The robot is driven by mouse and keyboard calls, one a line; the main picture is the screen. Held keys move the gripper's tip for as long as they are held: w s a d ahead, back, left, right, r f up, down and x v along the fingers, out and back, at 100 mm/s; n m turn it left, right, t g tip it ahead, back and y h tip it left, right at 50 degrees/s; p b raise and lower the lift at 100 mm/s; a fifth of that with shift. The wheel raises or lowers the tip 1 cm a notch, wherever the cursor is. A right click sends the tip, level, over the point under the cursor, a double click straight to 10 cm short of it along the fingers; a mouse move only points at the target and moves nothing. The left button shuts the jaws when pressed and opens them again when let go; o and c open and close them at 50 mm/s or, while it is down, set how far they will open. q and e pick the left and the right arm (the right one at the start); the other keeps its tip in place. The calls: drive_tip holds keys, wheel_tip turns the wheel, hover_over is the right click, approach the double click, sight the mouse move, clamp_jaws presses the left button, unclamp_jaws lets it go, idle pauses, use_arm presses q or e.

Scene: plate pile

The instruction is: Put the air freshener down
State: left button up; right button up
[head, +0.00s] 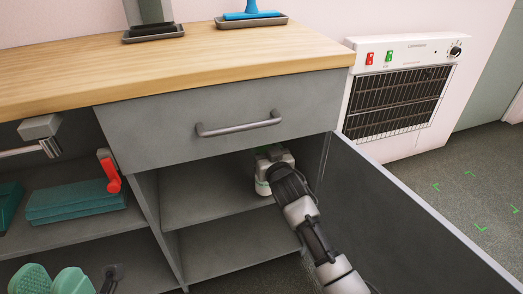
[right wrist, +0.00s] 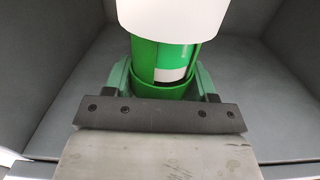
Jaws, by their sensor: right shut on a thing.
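In the right wrist view the air freshener, a green can with a white upper part (right wrist: 170,55), stands between the green fingers of my right gripper (right wrist: 160,85), which is shut on it. In the head view my right gripper (head: 271,165) holds it inside the cabinet compartment under the drawer. Only a small whitish part of the can shows there, and its base is hidden, so I cannot tell whether it touches the shelf. My left gripper (head: 50,280) seems to be the pair of ribbed mint pads at the bottom left, apart and empty.
The cabinet door (head: 410,215) stands open to the right of my right arm. The shelf (head: 205,200) is bare left of the gripper. The drawer handle (head: 238,125) juts out above. Teal packs (head: 75,202) and a red-handled item (head: 110,175) occupy the left shelf.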

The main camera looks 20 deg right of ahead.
drive_tip(key=w+b, duration=0.1)
drive_tip(key=w+f+b, duration=0.1)
drive_tip(key=w, duration=0.1)
drive_tip(key=shift+w+f, duration=0.15)
drive_tip(key=shift+w, duration=0.05)
drive_tip(key=shift+f, duration=0.1)
drive_tip(key=o, duration=1.3)
